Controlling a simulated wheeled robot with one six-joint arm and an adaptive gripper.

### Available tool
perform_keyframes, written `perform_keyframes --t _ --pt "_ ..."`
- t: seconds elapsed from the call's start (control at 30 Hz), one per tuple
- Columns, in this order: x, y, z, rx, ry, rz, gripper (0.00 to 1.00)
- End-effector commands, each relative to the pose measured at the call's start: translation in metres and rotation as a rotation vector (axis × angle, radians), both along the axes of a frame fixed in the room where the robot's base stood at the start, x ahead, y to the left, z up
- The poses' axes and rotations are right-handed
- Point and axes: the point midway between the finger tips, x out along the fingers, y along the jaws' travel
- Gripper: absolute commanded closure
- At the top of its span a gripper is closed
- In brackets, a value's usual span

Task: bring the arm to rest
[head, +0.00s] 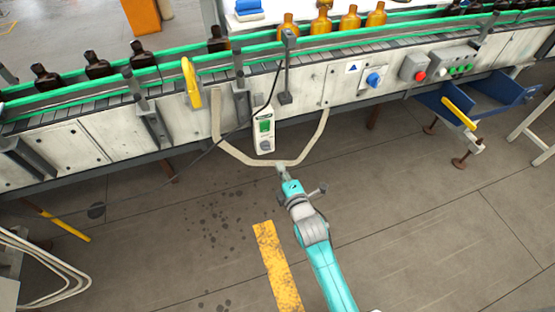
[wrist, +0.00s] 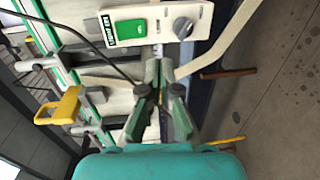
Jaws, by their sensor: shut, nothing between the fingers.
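My gripper (head: 282,169) is at the end of my teal arm, in front of the conveyor's side in the head view. It also shows in the wrist view (wrist: 159,70), with its two dark fingers close together, shut and empty. Just beyond it is a white control box (head: 264,131) with a green switch and a grey dial. The box appears at the top of the wrist view (wrist: 155,26). I cannot tell whether the fingertips touch the box or the pale bent rail (head: 319,134) around it.
The conveyor (head: 87,138) crosses the scene and carries dark bottles (head: 97,66) at left and amber bottles (head: 350,19) farther back. A yellow handle (head: 191,82) and a red button (head: 420,76) are on its side. A blue bin (head: 508,90) is at right. Open floor lies in front.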

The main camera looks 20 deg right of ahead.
Motion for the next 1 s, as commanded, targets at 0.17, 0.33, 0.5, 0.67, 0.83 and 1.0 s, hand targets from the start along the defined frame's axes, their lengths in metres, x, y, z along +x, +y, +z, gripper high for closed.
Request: perform_keyframes --t 0.17,0.33,0.5,0.67,0.83,1.0 --pt "-0.007 0.000 0.000 0.000 -0.001 0.000 1.00" --pt "-0.007 0.000 0.000 0.000 -0.001 0.000 1.00" --pt "-0.007 0.000 0.000 0.000 -0.001 0.000 1.00" --pt "-0.007 0.000 -0.001 0.000 -0.001 0.000 1.00" --pt "-0.023 0.000 -0.007 0.039 0.007 -0.004 1.00" --pt "-0.079 -0.001 -0.022 0.194 0.026 -0.023 1.00"
